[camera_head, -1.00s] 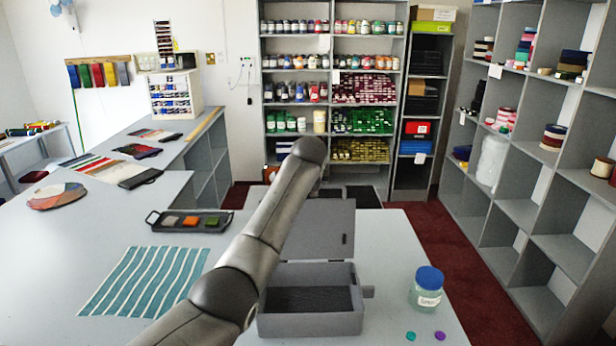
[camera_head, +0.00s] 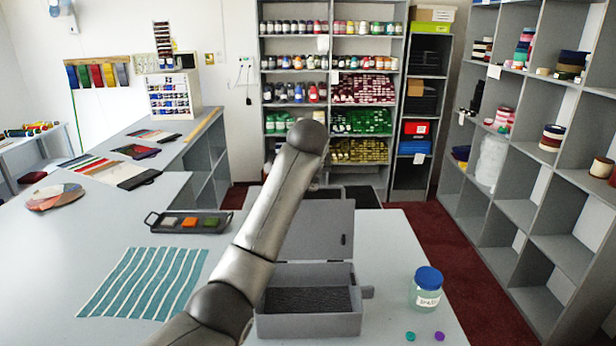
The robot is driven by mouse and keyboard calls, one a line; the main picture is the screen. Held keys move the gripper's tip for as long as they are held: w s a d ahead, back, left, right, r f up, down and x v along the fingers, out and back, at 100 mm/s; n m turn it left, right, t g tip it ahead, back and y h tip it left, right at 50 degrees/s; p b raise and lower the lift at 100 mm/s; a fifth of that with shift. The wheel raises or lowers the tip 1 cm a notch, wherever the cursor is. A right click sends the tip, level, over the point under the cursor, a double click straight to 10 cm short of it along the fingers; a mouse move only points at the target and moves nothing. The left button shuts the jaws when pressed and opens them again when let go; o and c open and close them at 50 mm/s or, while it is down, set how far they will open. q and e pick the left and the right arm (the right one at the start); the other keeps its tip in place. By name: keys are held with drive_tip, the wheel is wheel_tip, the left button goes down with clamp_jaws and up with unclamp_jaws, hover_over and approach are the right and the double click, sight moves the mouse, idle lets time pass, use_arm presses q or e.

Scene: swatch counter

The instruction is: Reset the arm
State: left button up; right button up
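One of my arms (camera_head: 262,225) rises from the bottom edge, left of centre, across the front of the counter. It ends in a rounded dark joint near the middle shelves. No gripper shows on it, and no other arm is in view. Behind and right of the arm stands an open grey box (camera_head: 312,322) with its lid (camera_head: 325,228) raised at the back. The arm hides part of the box's left side and lid.
A blue-lidded jar (camera_head: 427,290) stands right of the box, with a teal disc (camera_head: 410,336) and a purple disc (camera_head: 439,335) in front. Left are a striped teal cloth (camera_head: 143,283) and a black tray (camera_head: 188,222) with three coloured blocks. Shelves (camera_head: 545,190) line the right.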

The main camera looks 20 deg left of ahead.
use_arm(q)
drive_tip(key=s+f+n+g+h, duration=0.1)
drive_tip(key=s+f+n, duration=0.2)
drive_tip(key=s+f, duration=0.9)
drive_tip(key=s+f+n+g+h, duration=0.1)
drive_tip(key=s+f+n+g, duration=0.15)
drive_tip(key=s+f, duration=1)
drive_tip(key=s+f+n+g, duration=0.1)
drive_tip(key=s+f+n, duration=0.3)
drive_tip(key=s, duration=0.9)
drive_tip(key=s+f+n+g, duration=0.1)
drive_tip(key=s+f+n, duration=0.25)
drive_tip(key=s, duration=0.95)
wheel_tip(320, 180, down, 35)
drive_tip(key=s+g+b, duration=0.1)
drive_tip(key=b, duration=0.7)
drive_tip(key=s+a+f+b, duration=0.1)
drive_tip(key=s+f+b, duration=0.2)
drive_tip(key=s+f, duration=0.5)
drive_tip(key=s+a+f+g+b, duration=0.1)
drive_tip(key=s+a+f+b, duration=0.1)
drive_tip(key=s+f, duration=0.7)
wheel_tip(320, 180, down, 6)
drive_tip(key=shift+a+r+m+h+b, duration=0.1)
drive_tip(key=shift+a+m+h+b, duration=0.2)
drive_tip(key=shift+b, duration=0.45)
